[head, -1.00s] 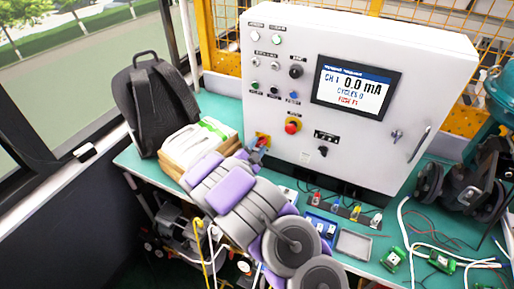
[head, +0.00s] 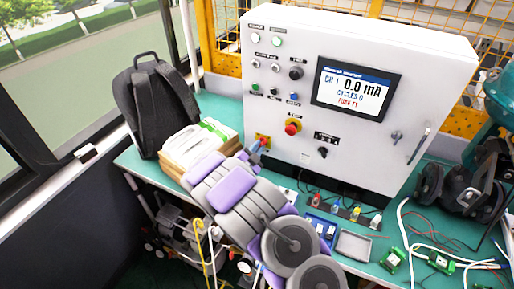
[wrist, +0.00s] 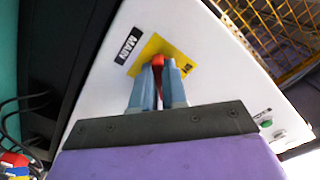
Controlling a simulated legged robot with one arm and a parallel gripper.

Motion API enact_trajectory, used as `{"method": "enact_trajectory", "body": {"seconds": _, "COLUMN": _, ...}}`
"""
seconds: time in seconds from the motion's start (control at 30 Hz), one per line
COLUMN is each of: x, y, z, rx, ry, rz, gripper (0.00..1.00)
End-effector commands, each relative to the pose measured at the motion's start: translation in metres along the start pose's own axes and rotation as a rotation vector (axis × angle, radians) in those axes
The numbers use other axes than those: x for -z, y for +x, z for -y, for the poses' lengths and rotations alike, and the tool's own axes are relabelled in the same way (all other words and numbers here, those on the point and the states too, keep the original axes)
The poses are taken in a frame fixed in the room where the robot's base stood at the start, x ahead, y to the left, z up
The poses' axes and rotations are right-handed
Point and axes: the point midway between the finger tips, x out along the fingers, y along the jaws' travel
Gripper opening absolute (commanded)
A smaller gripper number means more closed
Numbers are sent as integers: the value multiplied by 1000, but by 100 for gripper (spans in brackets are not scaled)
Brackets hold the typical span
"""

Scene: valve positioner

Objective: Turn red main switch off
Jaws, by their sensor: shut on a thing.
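The red main switch (wrist: 158,62) sits on a yellow plate (wrist: 150,47) beside a black label reading MAIN in the wrist view. My gripper (wrist: 160,72) has its two blue-grey fingers on either side of the red handle, shut on it. In the head view the yellow plate (head: 264,139) is at the lower left of the white control cabinet (head: 345,150), with my gripper (head: 262,146) against it. My arm hides part of that area, and the handle's exact angle is hard to tell there.
A red emergency button (head: 292,127) on a yellow base is right of the switch. The screen (head: 352,88) reads 0.0 mA and is lit. Cables and small parts lie in front.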

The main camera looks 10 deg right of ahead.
Motion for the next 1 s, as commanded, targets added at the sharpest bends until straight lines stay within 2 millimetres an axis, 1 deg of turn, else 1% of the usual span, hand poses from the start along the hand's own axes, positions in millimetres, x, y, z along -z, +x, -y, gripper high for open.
{"method": "enact_trajectory", "body": {"seconds": 0.27, "x": 2, "y": -1, "z": 0, "rx": -4, "ry": -172, "rz": 4, "gripper": 0}}
{"method": "enact_trajectory", "body": {"seconds": 1.0, "x": 4, "y": -1, "z": -3, "rx": 0, "ry": -870, "rz": 1, "gripper": 0}}
